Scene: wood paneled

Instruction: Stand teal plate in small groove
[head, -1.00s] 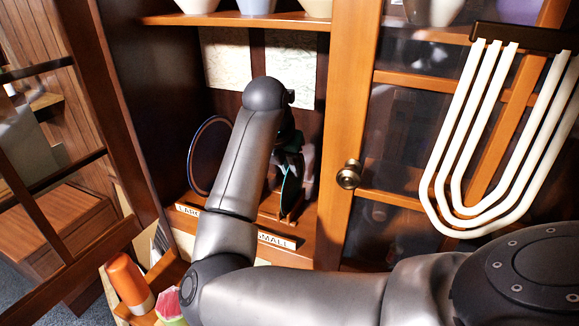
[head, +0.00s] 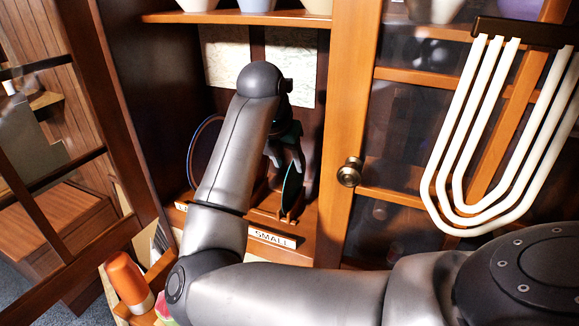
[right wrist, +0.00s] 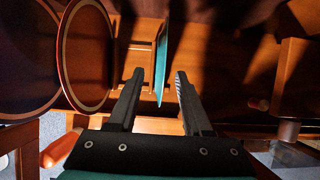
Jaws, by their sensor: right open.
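The teal plate (head: 292,190) stands on edge, slightly tilted, at the rack behind the SMALL label (head: 272,238). The small groove beneath it is mostly hidden, so its exact seating is hard to tell. In the right wrist view the teal plate (right wrist: 162,58) shows nearly edge-on, its lower part in the gap between my fingertips. My right gripper (head: 285,152) is open just above and behind the plate in the head view; its two separated fingers also show in the right wrist view (right wrist: 159,76). My left gripper is out of view.
A larger dark plate (head: 196,150) stands left of my forearm; round plates (right wrist: 84,55) show left in the wrist view. The cabinet post and glass door (head: 345,120) close off the right.

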